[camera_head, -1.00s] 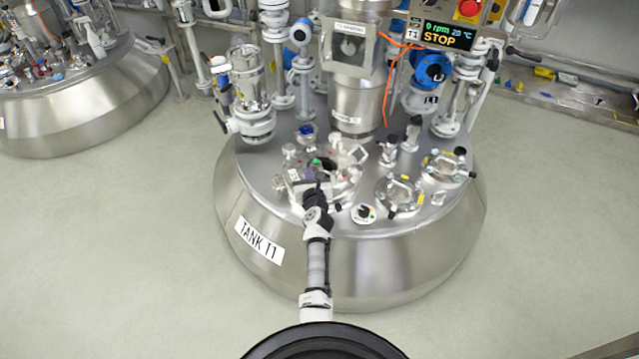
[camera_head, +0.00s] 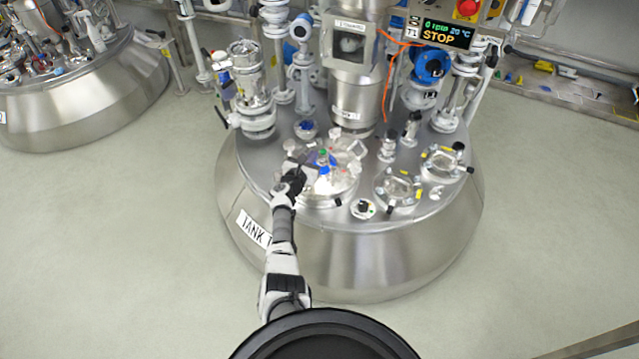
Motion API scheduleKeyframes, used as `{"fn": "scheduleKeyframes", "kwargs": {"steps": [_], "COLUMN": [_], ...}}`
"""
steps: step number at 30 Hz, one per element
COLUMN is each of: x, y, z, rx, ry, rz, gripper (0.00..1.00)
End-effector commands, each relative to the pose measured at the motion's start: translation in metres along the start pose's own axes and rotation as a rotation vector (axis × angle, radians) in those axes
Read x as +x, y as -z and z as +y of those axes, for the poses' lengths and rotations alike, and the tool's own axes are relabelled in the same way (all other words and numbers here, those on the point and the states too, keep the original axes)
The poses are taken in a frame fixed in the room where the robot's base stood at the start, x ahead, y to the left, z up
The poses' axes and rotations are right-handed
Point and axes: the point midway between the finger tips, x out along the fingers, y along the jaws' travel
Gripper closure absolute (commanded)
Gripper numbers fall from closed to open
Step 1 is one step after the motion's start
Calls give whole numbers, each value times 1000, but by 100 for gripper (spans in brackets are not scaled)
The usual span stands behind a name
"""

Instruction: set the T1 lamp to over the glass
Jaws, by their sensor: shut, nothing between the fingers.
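Tank T1 (camera_head: 350,262) is the large steel vessel in the middle. Its top carries two round clamped glass ports on the right, one nearer (camera_head: 397,190) and one farther (camera_head: 443,164). A small round knob (camera_head: 363,208) sits on the front of the top. A round fitting (camera_head: 325,192) with a bright patch and small blue and green parts lies left of the ports. My gripper (camera_head: 305,172) is over this fitting's left side, shut and empty; its fingertips are small and partly lost among the parts. I cannot tell for certain which piece is the T1 lamp.
A control panel (camera_head: 445,33) reads STOP above the tank's back right, with a red button (camera_head: 467,9). Tall pipes, a blue-faced instrument (camera_head: 430,66) and an orange cable (camera_head: 391,85) crowd the back. Another tank (camera_head: 85,105) stands at left. The floor is clear.

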Motion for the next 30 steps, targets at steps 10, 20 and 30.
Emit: {"fn": "scheduleKeyframes", "kwargs": {"steps": [10,20,30], "x": [9,10,11], "y": [2,0,0], "z": [-2,-2,-2], "rx": [4,3,3], "ry": [18,17,16], "rz": [4,4,4], "gripper": [100,100,100]}}
